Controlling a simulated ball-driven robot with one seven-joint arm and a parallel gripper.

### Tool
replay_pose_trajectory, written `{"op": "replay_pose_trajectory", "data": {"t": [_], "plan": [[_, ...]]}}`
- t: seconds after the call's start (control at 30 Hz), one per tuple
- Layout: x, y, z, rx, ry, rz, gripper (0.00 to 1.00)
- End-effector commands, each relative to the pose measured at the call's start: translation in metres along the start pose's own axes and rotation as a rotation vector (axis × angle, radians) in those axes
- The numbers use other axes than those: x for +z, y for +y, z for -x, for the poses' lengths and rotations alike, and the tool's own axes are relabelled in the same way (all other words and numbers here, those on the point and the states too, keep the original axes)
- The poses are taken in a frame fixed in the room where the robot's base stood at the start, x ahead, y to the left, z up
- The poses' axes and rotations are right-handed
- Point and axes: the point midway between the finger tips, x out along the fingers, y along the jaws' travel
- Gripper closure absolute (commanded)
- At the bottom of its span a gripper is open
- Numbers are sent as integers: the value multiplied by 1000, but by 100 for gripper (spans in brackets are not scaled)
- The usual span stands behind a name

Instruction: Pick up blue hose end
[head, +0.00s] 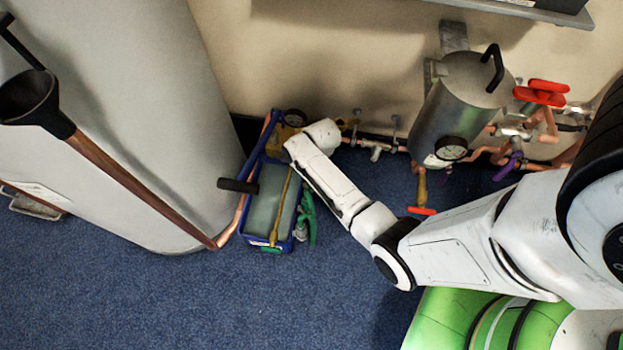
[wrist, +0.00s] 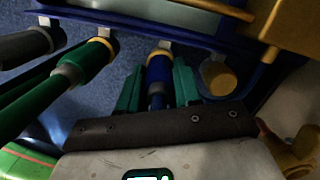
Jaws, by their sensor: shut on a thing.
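In the wrist view the blue hose end (wrist: 159,68) has a yellow collar at its top and stands at a white clip on the rim of a blue tray. The two green fingers of my gripper (wrist: 157,80) lie on either side of it and are shut on it. It still appears to be at its clip. In the head view my own arm covers the hose end and the gripper fingers.
A green hose end (wrist: 85,65) and a black one (wrist: 30,45) sit at clips to the left. A yellow cap (wrist: 218,78) is close on the right. The blue tray (head: 289,243) stands beside a large grey cylinder (head: 190,130). Blue carpet in front is clear.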

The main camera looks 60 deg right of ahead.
Motion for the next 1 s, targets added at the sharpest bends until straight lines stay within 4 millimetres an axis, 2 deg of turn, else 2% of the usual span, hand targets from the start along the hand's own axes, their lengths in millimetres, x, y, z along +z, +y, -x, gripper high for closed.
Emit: {"op": "replay_pose_trajectory", "data": {"t": [0.03, 0.2, 0.57, 0.67, 0.83, 1.0], "plan": [[0, 0, 0, 0, 0, 0, 84], [0, 0, 0, 0, 0, 0, 100], [1, 0, 4, 0, 0, 0, 100], [2, 0, 12, -1, -1, 0, 100], [5, 0, 38, -2, -1, 1, 100], [-5, 23, 69, 0, 1, 1, 100]]}}
